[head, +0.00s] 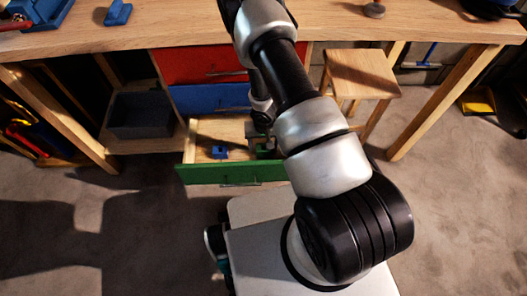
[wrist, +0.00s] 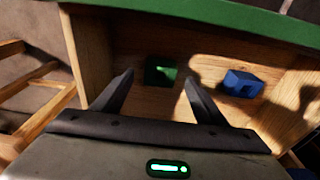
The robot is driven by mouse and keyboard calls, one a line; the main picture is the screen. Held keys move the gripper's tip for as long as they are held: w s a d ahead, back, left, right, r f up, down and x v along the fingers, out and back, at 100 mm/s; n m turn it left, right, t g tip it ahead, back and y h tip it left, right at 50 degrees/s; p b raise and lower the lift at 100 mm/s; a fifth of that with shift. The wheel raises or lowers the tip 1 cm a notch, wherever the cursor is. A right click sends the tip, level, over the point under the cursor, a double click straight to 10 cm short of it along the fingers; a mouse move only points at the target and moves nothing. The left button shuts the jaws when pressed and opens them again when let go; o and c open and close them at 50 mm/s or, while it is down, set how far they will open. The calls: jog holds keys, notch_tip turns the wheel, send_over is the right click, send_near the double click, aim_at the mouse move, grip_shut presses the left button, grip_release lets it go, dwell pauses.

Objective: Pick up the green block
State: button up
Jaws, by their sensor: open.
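The green block (wrist: 160,70) lies on the wooden floor of the open drawer, partly in shadow. In the wrist view it sits between the two fingertips of my gripper (wrist: 159,78), which is open and empty. I cannot tell how high the fingertips are above it. In the head view my gripper (head: 262,146) reaches down into the drawer (head: 232,173), and my arm mostly hides that area. I cannot make out the green block there.
A blue block (wrist: 242,83) lies in the same drawer beside the green one; it also shows in the head view (head: 219,152). The drawer's wooden side wall (wrist: 88,50) and green front (wrist: 230,14) bound the space. A wooden stool (head: 362,75) stands to the right.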

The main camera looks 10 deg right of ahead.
aim_at(264, 148)
jog(key=f+b, duration=0.1)
jog(key=f, duration=0.1)
jog(key=w+f, duration=0.1)
jog(key=f, duration=0.2)
jog(key=shift+f+b, duration=0.1)
jog(key=shift+b, duration=0.25)
jog(key=shift+d, duration=0.1)
jog(key=c, duration=1.1)
